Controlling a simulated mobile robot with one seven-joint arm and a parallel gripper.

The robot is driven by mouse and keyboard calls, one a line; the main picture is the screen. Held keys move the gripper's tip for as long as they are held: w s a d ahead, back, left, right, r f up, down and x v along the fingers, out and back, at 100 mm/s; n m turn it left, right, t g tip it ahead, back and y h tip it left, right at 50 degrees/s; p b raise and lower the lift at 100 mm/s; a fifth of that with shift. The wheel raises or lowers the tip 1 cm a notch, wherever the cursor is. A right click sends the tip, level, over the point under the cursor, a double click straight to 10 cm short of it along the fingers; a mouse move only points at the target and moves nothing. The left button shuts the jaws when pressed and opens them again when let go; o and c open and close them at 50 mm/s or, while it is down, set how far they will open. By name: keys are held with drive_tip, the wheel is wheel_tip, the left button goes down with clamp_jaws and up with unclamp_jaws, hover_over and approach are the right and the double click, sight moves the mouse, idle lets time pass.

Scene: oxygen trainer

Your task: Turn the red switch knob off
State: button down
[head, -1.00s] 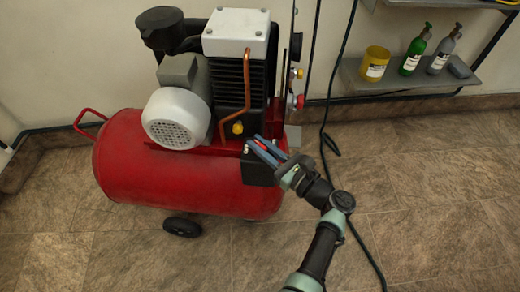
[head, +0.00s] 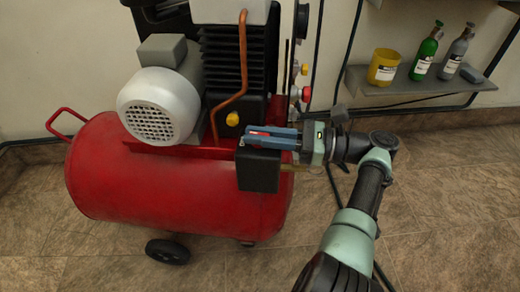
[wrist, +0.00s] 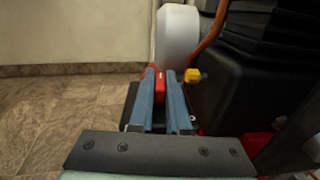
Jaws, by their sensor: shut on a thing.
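The red switch knob (head: 257,133) sits on top of a black switch box (head: 258,172) at the right end of the red compressor tank (head: 160,185). My gripper (head: 270,138) reaches in from the right, just above the box, with its blue-grey fingers on both sides of the knob. In the wrist view the red knob (wrist: 160,88) shows between the two fingers (wrist: 161,85), which are shut on it. The fingers hide part of the knob, so I cannot tell its exact angle.
A yellow knob (head: 232,119) and a copper pipe (head: 242,70) are close behind my fingers. A white motor (head: 160,105) is on the tank. A shelf (head: 400,93) with a yellow cup (head: 383,67) and bottles hangs at the back right. The floor in front is clear.

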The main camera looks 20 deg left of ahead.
drive_tip(key=shift+s+a+f+n+g+b, duration=0.1)
drive_tip(key=shift+f+n+g+b, duration=0.1)
drive_tip(key=shift+n+g+b, duration=0.7)
drive_tip(key=shift+m, duration=0.4)
drive_tip(key=c, duration=0.9)
unclamp_jaws()
drive_tip(key=shift+r, duration=0.2)
